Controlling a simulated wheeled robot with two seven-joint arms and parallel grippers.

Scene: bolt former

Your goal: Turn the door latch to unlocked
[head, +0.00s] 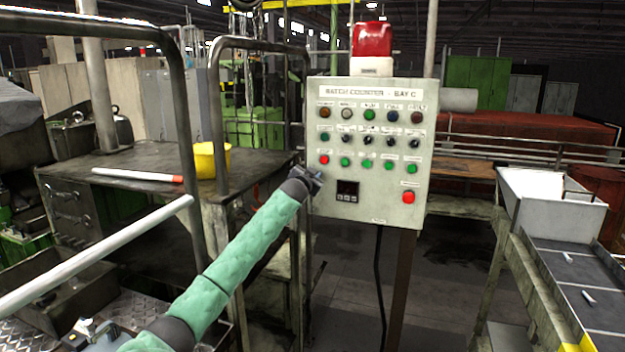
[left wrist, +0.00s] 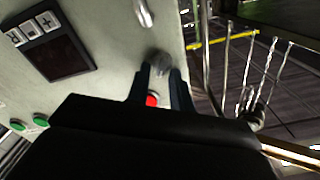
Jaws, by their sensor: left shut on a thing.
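The batch counter cabinet (head: 392,115) is a pale box on a post with rows of buttons. My left gripper (head: 312,181) is at the left edge of its front, below the red button (head: 324,159). A second grey metal piece (left wrist: 145,14) sits further along the same edge. In the head view my gripper hides the latch. I cannot tell the latch's exact angle. My right gripper is not in view.
A small dark display (head: 347,191) is just right of my gripper. A workbench (head: 130,160) with a yellow container (head: 208,160) and a tubular rail (head: 214,100) stand to the left. A white hopper and conveyor (head: 585,280) are at the right. Open floor lies below the cabinet.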

